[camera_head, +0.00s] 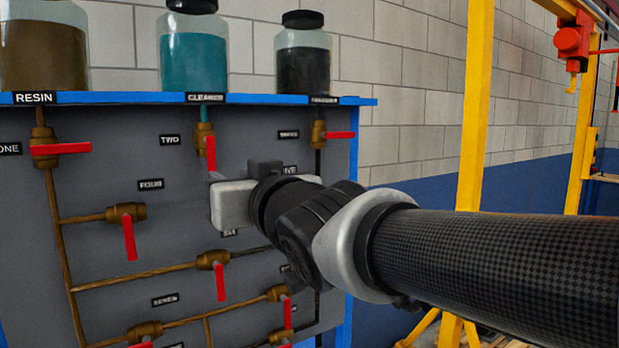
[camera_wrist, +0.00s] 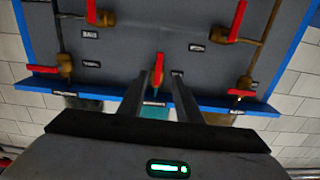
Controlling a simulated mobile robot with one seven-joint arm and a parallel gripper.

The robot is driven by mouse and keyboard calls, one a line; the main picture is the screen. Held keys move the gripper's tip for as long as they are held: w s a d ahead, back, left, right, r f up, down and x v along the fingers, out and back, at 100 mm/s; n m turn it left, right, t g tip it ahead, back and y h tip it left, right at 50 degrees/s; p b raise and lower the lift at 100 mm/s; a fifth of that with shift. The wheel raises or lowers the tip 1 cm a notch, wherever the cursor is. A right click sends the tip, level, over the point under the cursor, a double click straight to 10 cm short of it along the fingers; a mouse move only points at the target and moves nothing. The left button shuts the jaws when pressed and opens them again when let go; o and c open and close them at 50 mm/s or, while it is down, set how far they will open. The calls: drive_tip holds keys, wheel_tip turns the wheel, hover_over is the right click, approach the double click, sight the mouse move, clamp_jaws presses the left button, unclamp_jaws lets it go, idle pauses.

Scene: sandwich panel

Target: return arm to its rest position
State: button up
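My gripper (camera_head: 232,205) is held in front of the grey valve panel (camera_head: 100,200), with my arm reaching in from the right. I cannot tell the exact distance from the fingers to the panel.
Jars of brown (camera_head: 42,50), teal (camera_head: 194,60) and dark liquid (camera_head: 303,68) stand on the blue shelf (camera_head: 120,98). Several red-handled valves and pipes cover the panel. A yellow post (camera_head: 475,110) stands at right behind my arm. A red hoist (camera_head: 573,40) hangs farther right.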

drive_tip(key=s+d+f+m+g+h, duration=0.1)
drive_tip(key=d+f+m+h, duration=0.1)
drive_tip(key=d+f+h, duration=0.35)
drive_tip(key=s+d+f+m+g+h, duration=0.1)
drive_tip(key=d+f+m+h, duration=0.1)
drive_tip(key=d+f, duration=0.7)
drive_tip(key=s+d+f+m+g+h+p, duration=0.1)
drive_tip(key=s+d+f+g, duration=0.35)
drive_tip(key=s+d, duration=0.3)
drive_tip(key=s+d+f+m+g+h+p, duration=0.1)
drive_tip(key=s+d+f+m+g+h, duration=0.15)
drive_tip(key=s+d+f, duration=0.5)
wheel_tip(320, 180, up, 17)
drive_tip(key=a+y+p, duration=0.1)
drive_tip(key=a+p, duration=0.1)
drive_tip(key=p, duration=1.3)
drive_tip(key=shift+s+n, duration=0.25)
drive_tip(key=shift+n, duration=0.2)
